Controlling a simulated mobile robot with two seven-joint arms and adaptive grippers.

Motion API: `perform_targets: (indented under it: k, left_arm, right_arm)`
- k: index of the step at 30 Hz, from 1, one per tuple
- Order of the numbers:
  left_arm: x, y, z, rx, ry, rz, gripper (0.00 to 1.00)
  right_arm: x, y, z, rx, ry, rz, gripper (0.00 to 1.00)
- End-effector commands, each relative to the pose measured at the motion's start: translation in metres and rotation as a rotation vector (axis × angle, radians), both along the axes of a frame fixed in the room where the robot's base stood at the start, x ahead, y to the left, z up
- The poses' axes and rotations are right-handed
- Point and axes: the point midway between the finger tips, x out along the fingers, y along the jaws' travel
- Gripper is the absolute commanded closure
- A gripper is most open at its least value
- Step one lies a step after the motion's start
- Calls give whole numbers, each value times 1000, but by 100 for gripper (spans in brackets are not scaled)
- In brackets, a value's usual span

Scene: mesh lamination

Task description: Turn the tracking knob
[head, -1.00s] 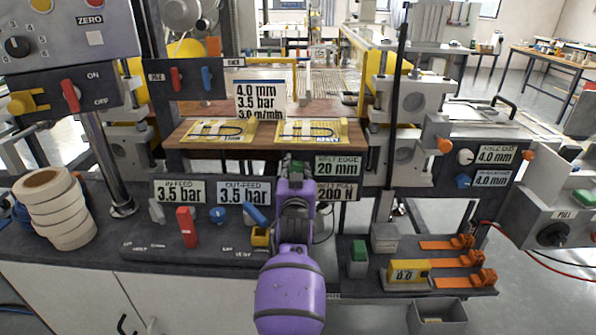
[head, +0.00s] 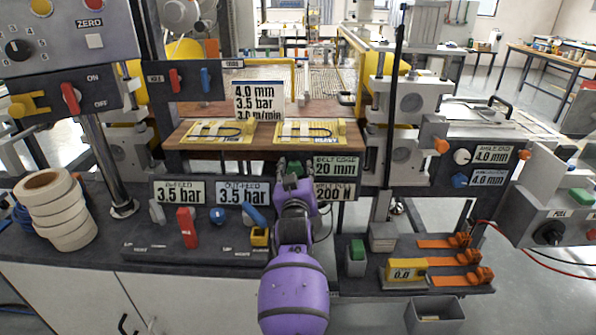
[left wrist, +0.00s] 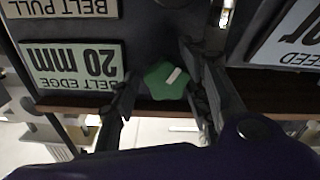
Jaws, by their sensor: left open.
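A green star-shaped knob with a white mark (left wrist: 166,80) sits beside the belt edge display (left wrist: 75,62), which reads 20 mm. I take this knob for the tracking knob. In the head view, a bit of the green knob (head: 296,167) shows just above my left gripper (head: 293,183), which hides much of it. In the left wrist view, the two dark fingers of my left gripper (left wrist: 162,108) stand open on either side of the knob. I cannot tell whether they touch it. My right gripper is not in view.
The belt pull display (head: 334,192) is right of my gripper. Above is a wooden shelf (head: 262,142) with yellow plates. A tall black post (head: 392,130) rises to the right.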

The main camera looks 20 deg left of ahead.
Motion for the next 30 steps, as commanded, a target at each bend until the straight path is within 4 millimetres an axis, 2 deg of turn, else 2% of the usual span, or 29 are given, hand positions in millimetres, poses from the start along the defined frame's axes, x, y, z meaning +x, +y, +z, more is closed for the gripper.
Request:
perform_targets:
  k: [9, 13, 18, 30]
  left_arm:
    - [-49, -15, -1, -2, 1, -1, 57]
    - [-63, -20, -1, -2, 1, -2, 57]
    - [-69, -22, 0, -2, 0, -3, 57]
    - [-69, -22, 0, -2, 0, -3, 57]
  right_arm:
    - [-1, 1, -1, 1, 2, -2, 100]
    - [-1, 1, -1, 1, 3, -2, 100]
    - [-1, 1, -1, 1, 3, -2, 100]
    - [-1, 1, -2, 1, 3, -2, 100]
